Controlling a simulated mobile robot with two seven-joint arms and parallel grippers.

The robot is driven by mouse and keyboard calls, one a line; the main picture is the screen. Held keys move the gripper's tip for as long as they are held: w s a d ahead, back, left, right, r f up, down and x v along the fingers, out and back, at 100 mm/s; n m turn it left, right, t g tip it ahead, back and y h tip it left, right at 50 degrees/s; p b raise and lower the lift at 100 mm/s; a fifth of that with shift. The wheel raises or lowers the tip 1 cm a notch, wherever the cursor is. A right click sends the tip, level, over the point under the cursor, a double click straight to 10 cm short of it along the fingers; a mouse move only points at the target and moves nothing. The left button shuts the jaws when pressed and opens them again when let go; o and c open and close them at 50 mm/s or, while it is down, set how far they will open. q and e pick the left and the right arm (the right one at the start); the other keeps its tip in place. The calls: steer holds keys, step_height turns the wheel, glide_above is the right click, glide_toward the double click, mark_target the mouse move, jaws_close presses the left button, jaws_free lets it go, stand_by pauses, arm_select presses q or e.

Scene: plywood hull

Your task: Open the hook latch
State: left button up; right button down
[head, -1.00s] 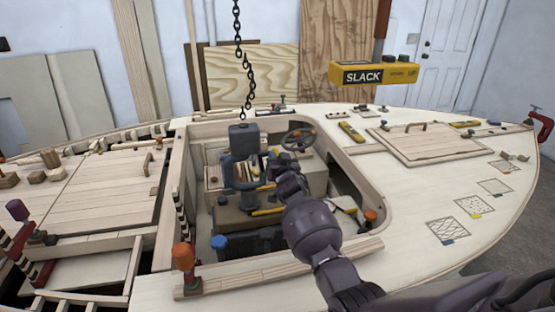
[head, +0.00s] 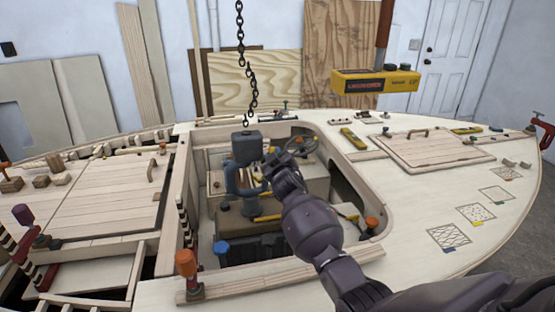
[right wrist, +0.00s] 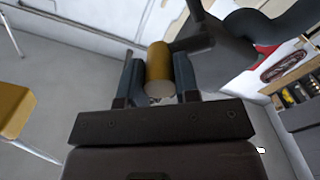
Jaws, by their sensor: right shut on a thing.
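A lifting hook (head: 234,184) with a grey block (head: 246,147) hangs on a dark chain (head: 251,85) over the open cockpit. My right gripper (head: 272,160) is at the right side of the hook, near its throat. In the right wrist view my right gripper (right wrist: 159,82) is shut on a brass-yellow cylinder (right wrist: 159,66), which looks like the latch's grip. The dark body of the hook (right wrist: 240,50) is close beside it. My arm and hand hide the latch in the head view, so its angle cannot be told. My left gripper is out of view.
A yellow box (head: 375,81) with a dark label hangs at the upper right. Around the cockpit are a steering wheel (head: 302,145), an orange-topped post (head: 186,264) and a wooden coaming (head: 285,279). The pale deck at right has a hatch (head: 435,148).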

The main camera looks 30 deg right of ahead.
steer(key=n, duration=0.1)
steer(key=a+r+n, duration=0.1)
steer(key=n, duration=0.1)
steer(key=shift+w+a+n, duration=0.15)
steer(key=shift+w+n, duration=0.05)
steer(key=shift+n, duration=0.1)
steer(key=shift+a+n, duration=0.2)
steer(key=shift+n, duration=0.4)
steer(key=c, duration=0.8)
jaws_free()
steer(key=shift+c, duration=0.2)
steer(key=shift+s+a, duration=0.1)
steer(key=p+v, duration=0.1)
steer(key=v, duration=0.9)
steer(key=shift+s, duration=0.25)
